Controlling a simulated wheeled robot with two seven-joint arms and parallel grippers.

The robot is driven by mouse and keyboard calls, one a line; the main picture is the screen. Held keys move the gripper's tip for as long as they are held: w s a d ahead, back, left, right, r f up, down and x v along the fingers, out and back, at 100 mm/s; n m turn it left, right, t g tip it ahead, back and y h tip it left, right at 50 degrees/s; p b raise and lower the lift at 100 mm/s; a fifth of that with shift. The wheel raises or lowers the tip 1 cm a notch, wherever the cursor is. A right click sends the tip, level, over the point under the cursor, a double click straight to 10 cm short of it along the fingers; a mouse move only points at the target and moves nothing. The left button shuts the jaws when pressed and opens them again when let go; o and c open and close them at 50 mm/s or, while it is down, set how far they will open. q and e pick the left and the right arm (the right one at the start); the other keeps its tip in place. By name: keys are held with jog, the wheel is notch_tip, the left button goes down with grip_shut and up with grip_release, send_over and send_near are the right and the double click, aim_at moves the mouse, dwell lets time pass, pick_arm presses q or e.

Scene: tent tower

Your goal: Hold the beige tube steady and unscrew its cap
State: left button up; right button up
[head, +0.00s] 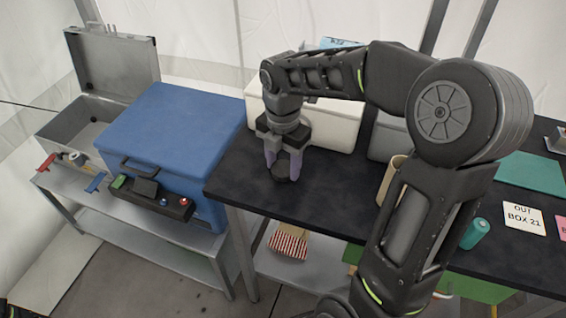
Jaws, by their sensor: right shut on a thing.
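The beige tube (388,184) stands upright on the dark table, right of the middle of the head view. My right arm hides its right side. My right gripper (283,168) is at the left part of the table, well to the left of the tube and apart from it. Its fingers point down and are shut on a small dark round thing that looks like a cap (282,174), low over the table top. I cannot tell whether it touches the table. My left gripper is not in view.
A white bin (333,125) and a grey bin (388,140) stand along the table's back. A teal cylinder (475,233) stands near the front right, beside a card reading OUT BOX 21 (524,216). The table's front left is clear.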

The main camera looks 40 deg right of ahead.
aim_at(283, 168)
jog(key=shift+f, duration=0.2)
jog(key=o, duration=1.5)
jog(key=shift+o, duration=0.2)
jog(key=shift+r, duration=0.2)
notch_tip(283, 168, up, 12)
jog(key=shift+p, duration=0.45)
